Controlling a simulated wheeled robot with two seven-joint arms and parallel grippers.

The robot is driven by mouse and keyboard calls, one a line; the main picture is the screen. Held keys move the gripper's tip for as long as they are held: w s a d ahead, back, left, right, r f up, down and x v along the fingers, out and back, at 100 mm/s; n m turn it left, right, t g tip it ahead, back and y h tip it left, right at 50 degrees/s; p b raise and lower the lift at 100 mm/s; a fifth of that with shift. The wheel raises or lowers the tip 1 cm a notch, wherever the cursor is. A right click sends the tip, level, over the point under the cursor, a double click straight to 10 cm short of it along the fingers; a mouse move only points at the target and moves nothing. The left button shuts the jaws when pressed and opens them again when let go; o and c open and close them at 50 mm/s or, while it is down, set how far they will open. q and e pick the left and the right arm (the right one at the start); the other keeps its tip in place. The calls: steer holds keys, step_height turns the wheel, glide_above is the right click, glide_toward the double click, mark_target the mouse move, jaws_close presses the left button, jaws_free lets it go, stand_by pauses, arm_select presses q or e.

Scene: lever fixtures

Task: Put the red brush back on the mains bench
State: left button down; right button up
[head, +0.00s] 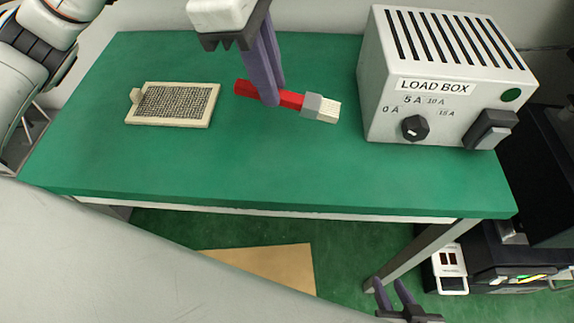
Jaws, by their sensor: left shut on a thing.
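The red brush (291,99) has a red handle, a grey ferrule and pale bristles pointing right. My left gripper (269,102) comes down from the top of the head view and is shut on the red handle. The brush lies roughly level over the middle of the green bench top (240,165); I cannot tell whether it touches the surface. The fingers hide part of the handle. My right gripper (391,284) is low at the right, in front of the bench by its leg, open and empty.
A grey load box (440,75) with a dial and a dark switch stands at the bench's right end. A cream framed mesh tray (175,104) lies on the left. Bare green surface surrounds the brush. Dark equipment (510,260) stands at the lower right.

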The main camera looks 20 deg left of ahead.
arm_select(q)
steer(key=s+f, duration=0.1)
steer(key=s+f+n+h+b, duration=0.1)
steer(key=f, duration=0.1)
steer(key=s+f+n+h+b, duration=0.1)
steer(key=f, duration=0.1)
steer(key=shift+s+d+f, duration=0.15)
steer(key=shift+s+d, duration=0.2)
steer(key=shift+d, duration=0.05)
steer(key=shift+f, duration=2.1)
steer(key=shift+b, duration=0.3)
steer(key=shift+f, duration=0.2)
steer(key=c, duration=1.7)
jaws_free()
steer(key=shift+r, duration=0.1)
